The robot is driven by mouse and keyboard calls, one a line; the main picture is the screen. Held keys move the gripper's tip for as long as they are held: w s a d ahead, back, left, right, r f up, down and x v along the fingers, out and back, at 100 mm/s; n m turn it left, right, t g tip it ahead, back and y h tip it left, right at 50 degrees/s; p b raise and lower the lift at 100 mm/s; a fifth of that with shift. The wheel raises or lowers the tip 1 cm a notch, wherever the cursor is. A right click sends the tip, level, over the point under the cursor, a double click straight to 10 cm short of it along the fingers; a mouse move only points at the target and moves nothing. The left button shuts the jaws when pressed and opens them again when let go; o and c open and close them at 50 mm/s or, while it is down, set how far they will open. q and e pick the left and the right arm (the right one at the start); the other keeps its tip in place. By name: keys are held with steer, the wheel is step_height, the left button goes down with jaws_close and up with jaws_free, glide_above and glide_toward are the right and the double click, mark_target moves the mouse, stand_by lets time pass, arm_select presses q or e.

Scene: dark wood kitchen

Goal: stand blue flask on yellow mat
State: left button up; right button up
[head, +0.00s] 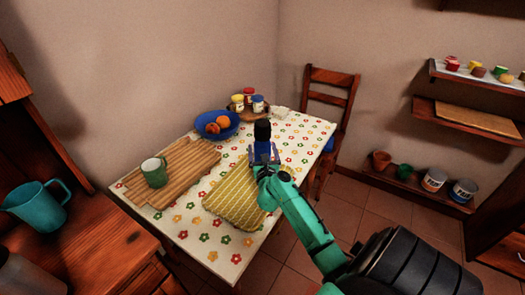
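The blue flask (264,152) with its black cap (262,129) shows upright at the right part of the table. My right gripper (265,163) is at the flask's body, its fingers appearing closed around it. The gripper and wrist hide the flask's lower part, so I cannot tell whether its base touches anything. The yellow mat (235,197), patterned with pale lines, lies on the table at the front right. The flask shows just beyond the mat's far right corner, and my wrist covers part of the mat's right edge. My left gripper is not in view.
The flowered tablecloth (196,240) covers the table. A wooden board (190,160) with a green mug (154,172) lies left of the mat. A blue bowl (232,128) of fruit and several jars (258,104) stand behind. A chair (333,98) is at the far right.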

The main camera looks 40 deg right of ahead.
steer(key=shift+r, duration=0.2)
steer(key=shift+s+a+f, duration=0.2)
steer(key=shift+s+a, duration=0.05)
steer(key=v, duration=1.1)
steer(key=shift+s+b, duration=0.15)
steer(key=shift+b, duration=0.15)
steer(key=shift+a+r, duration=0.1)
steer(key=shift+r, duration=0.05)
